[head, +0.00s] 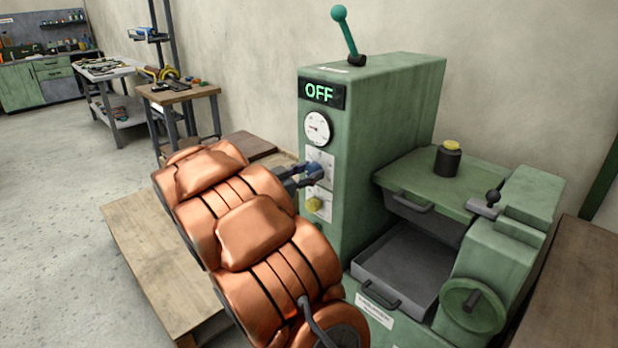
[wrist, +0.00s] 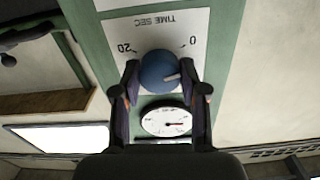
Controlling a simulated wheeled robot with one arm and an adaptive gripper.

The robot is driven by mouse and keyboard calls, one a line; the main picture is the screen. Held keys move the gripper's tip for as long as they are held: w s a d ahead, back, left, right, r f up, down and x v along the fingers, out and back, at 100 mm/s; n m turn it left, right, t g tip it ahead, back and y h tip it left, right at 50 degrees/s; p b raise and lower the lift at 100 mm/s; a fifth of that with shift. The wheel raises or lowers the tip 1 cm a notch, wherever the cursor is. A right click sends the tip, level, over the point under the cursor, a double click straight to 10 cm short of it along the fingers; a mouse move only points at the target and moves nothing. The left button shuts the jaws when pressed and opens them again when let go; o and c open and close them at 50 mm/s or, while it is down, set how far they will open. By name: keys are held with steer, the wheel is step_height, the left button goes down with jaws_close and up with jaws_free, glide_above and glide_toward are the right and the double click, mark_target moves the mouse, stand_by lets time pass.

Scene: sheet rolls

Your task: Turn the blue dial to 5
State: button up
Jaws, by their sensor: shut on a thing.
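The blue dial (head: 314,167) is on a white plate on the front of the green machine (head: 350,160). In the wrist view the blue dial (wrist: 158,68) sits between the two fingers of my gripper (wrist: 160,75), which is shut on it from both sides. The scale plate (wrist: 160,28) appears upside down, reading "TIME SEC", with 0 at right and 20 at left. The dial's white pointer mark faces right, a little below the 0 label. Marks between 0 and 20 are not readable. In the head view my gripper (head: 297,175) reaches the dial from the left.
A round gauge (head: 317,128) and a display reading OFF (head: 322,94) are above the dial; a yellow knob (head: 314,205) is below it. A teal-knobbed lever (head: 346,35) stands on top. A grey tray (head: 396,270) and handwheel (head: 472,305) are at right.

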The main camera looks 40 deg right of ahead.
steer(key=m+b, duration=0.4)
steer(key=b, duration=0.1)
steer(key=shift+f+m, duration=0.3)
steer(key=shift+f, duration=0.1)
steer(key=m+b, duration=0.3)
steer(key=b, duration=0.1)
steer(key=shift+r+m, duration=0.25)
steer(key=shift+m, duration=0.15)
steer(key=shift+r, duration=0.1)
steer(key=o, duration=1.1)
steer(key=shift+o, duration=0.2)
steer(key=shift+a, duration=0.1)
steer(key=a, duration=1.2)
steer(key=shift+w, duration=0.1)
